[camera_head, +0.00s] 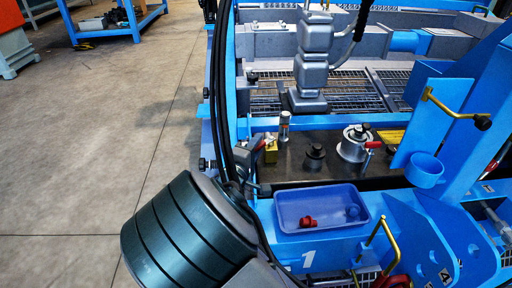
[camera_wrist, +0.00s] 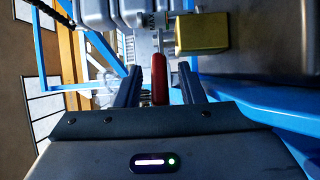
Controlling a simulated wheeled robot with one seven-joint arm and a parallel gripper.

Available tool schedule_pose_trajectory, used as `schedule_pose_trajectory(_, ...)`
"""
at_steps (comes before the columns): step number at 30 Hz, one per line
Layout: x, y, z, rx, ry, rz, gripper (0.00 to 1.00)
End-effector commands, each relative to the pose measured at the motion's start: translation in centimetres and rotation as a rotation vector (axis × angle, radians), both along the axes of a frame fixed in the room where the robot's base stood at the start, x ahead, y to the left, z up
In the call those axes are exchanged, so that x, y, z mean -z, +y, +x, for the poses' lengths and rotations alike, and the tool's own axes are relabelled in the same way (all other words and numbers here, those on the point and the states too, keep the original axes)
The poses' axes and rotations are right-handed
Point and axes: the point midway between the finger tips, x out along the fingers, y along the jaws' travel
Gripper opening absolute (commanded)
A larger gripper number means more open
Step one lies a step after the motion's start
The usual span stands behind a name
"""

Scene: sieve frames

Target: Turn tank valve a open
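A red valve lever (camera_wrist: 159,78) stands between the two fingers of my gripper (camera_wrist: 158,72) in the wrist view. The fingers are apart, with a gap on each side of the lever. The lever's far end meets grey metal fittings. No label reading "a" is legible. The fingers are not clearly seen in the head view, where my dark arm covers the lower left.
The yellow block (camera_wrist: 202,33) is close to the right finger in the wrist view. A second red-handled fitting (camera_head: 373,145) is farther right. A blue tray (camera_head: 322,191) with red and blue small parts sits in front. Black hoses (camera_head: 222,90) run along the left.

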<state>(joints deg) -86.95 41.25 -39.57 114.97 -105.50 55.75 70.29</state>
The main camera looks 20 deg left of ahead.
Motion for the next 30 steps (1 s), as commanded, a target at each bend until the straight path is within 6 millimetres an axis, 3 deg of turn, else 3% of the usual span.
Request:
schedule_pose_trajectory(8, 0.0, -0.1, 0.0, 0.002, 0.000, 0.000, 0.36)
schedule_pose_trajectory(13, -0.2, 0.1, -1.3, 0.000, 0.001, 0.000, 0.36)
schedule_pose_trajectory(24, -0.3, 1.1, -9.4, -0.003, 0.002, -0.002, 0.36)
schedule_pose_trajectory(30, -0.2, 1.4, -12.6, -0.001, 0.001, -0.001, 0.36)
